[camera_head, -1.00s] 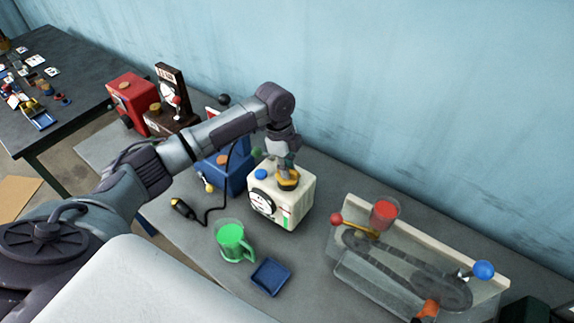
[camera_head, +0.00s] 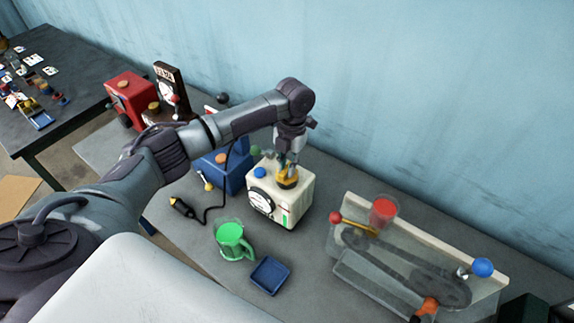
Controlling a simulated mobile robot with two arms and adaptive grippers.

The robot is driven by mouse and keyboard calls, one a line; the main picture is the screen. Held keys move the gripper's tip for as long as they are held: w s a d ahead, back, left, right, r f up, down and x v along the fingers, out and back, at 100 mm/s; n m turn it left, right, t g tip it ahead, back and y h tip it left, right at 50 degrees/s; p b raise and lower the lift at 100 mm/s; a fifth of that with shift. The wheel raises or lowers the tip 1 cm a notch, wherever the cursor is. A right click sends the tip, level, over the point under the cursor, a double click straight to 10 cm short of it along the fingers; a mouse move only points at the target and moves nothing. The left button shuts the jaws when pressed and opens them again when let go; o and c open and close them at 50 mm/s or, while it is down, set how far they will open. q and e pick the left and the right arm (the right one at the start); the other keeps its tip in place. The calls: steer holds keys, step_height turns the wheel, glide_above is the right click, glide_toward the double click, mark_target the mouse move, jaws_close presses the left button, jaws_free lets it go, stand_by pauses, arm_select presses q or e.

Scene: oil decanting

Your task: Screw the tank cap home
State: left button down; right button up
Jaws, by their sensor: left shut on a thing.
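The cream tank (camera_head: 291,211) stands on the grey bench, with a dial on its front and a blue knob (camera_head: 260,172) on its top. The yellow and dark tank cap (camera_head: 287,180) sits at the top right of the tank. My left gripper (camera_head: 287,170) points down from above and is shut on the cap. The fingers partly hide the cap, and I cannot tell how its thread sits. My right gripper is not in view.
A jug of green liquid (camera_head: 230,240) and a blue tray (camera_head: 270,275) stand in front of the tank. A clear case (camera_head: 385,283) with a red cup (camera_head: 383,211) is at the right. Blue (camera_head: 207,172) and red boxes (camera_head: 130,97) stand at the left.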

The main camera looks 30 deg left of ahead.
arm_select(q)
steer(key=c, duration=1)
jaws_free()
steer(key=shift+c, duration=0.2)
steer(key=shift+r, duration=3)
